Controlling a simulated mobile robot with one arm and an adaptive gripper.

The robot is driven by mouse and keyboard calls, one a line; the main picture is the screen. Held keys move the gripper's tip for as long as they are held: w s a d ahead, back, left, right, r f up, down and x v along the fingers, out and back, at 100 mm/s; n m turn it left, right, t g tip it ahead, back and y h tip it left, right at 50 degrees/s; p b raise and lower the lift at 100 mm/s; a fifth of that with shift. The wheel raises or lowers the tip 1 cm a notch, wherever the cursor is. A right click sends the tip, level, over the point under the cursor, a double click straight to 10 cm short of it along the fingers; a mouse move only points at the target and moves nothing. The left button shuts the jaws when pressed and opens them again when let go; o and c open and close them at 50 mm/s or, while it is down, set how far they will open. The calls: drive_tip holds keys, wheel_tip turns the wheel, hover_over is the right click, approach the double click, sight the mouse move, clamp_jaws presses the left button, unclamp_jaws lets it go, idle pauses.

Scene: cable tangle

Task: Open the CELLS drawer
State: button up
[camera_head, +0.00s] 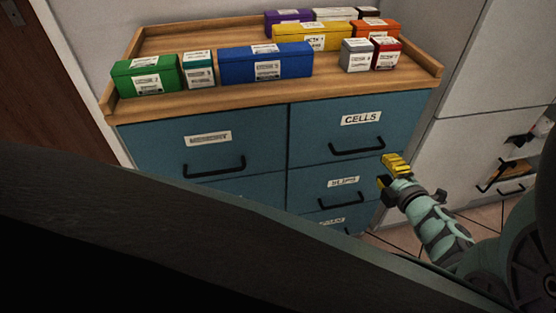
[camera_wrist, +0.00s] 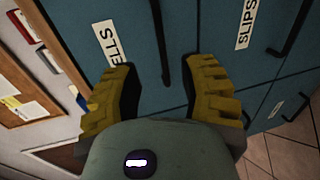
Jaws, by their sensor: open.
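The CELLS drawer (camera_head: 309,135) is the blue upper right drawer of the cabinet and is shut. Its white label (camera_head: 361,118) sits above a black bar handle (camera_head: 357,147). My gripper (camera_head: 390,170) has yellow fingers and is open and empty, just to the right of and below the handle in the head view. In the wrist view, my gripper (camera_wrist: 160,95) has its fingers spread, with the CELLS handle (camera_wrist: 160,40) running down between and ahead of them. I cannot tell whether the fingers touch the drawer front.
The SLIPS drawer (camera_head: 305,186) with its own black handle (camera_head: 341,200) lies directly below. Several coloured boxes, such as a blue one (camera_head: 265,65), stand on the wooden top (camera_head: 215,101). A white cabinet (camera_head: 480,100) stands at the right. A dark surface fills the lower left foreground.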

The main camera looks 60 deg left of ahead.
sight(369, 150)
drive_tip(key=b+x, duration=0.2)
drive_tip(key=x, duration=0.8)
drive_tip(key=shift+a, duration=0.15)
drive_tip(key=shift+o, duration=0.4)
clamp_jaws()
